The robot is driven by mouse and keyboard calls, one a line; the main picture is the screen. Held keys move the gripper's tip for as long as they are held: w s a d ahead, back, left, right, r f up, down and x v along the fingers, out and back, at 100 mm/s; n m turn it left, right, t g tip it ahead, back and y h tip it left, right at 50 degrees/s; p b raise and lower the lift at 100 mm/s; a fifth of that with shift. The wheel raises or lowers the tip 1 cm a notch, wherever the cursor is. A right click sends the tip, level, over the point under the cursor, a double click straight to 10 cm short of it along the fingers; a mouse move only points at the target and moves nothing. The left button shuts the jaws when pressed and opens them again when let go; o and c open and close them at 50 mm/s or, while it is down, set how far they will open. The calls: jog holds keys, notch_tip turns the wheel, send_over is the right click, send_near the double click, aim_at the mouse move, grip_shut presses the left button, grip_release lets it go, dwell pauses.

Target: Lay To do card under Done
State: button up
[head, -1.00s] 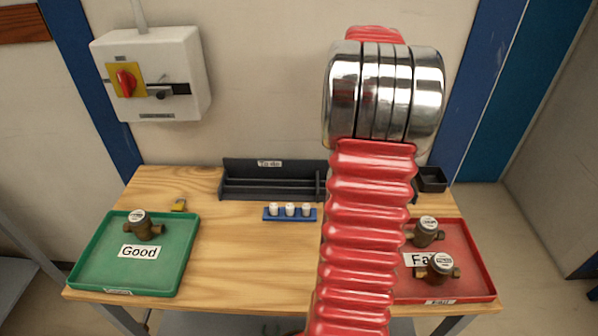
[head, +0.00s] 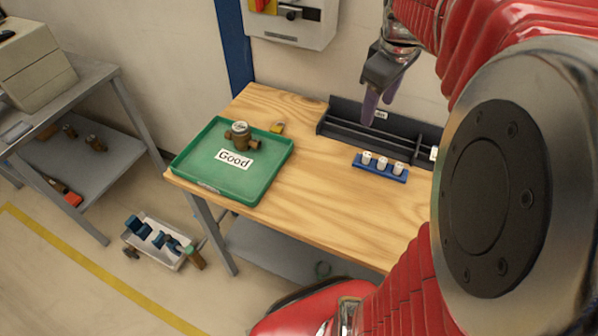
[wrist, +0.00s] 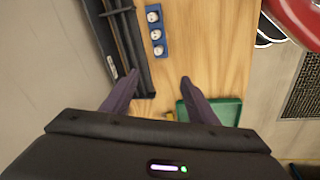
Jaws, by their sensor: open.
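The To do card (head: 380,114) is a small white label at the back wall of a dark two-slot rack (head: 335,118) in the head view, its text too small to read now. My gripper (head: 380,98) is open and empty above the rack, its purple fingers pointing down and close in front of the card in the picture. In the wrist view my gripper (wrist: 160,78) is spread above the table, with the rack (wrist: 125,45) to the left. A small white piece (head: 434,153) shows at the rack's right end, partly behind my arm. No Done mark is readable.
A green tray (head: 195,178) marked Good holds a brass meter (head: 240,135). A yellow padlock-like piece (head: 278,127) lies behind it. A blue holder (head: 380,170) with white caps stands before the rack. The wood between is clear. My arm hides the table's right side.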

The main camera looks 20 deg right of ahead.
jog(key=s+a+f+m+t, duration=0.1)
jog(key=s+a, duration=0.4)
jog(key=a, duration=0.6)
jog(key=s+a+f+m+t+y, duration=0.1)
jog(key=s+a, duration=0.4)
jog(key=a, duration=0.6)
jog(key=m+t, duration=0.1)
jog(key=m, duration=0.1)
jog(key=shift+a+f+m+t, duration=0.15)
jog(key=shift+a+m+t, duration=0.15)
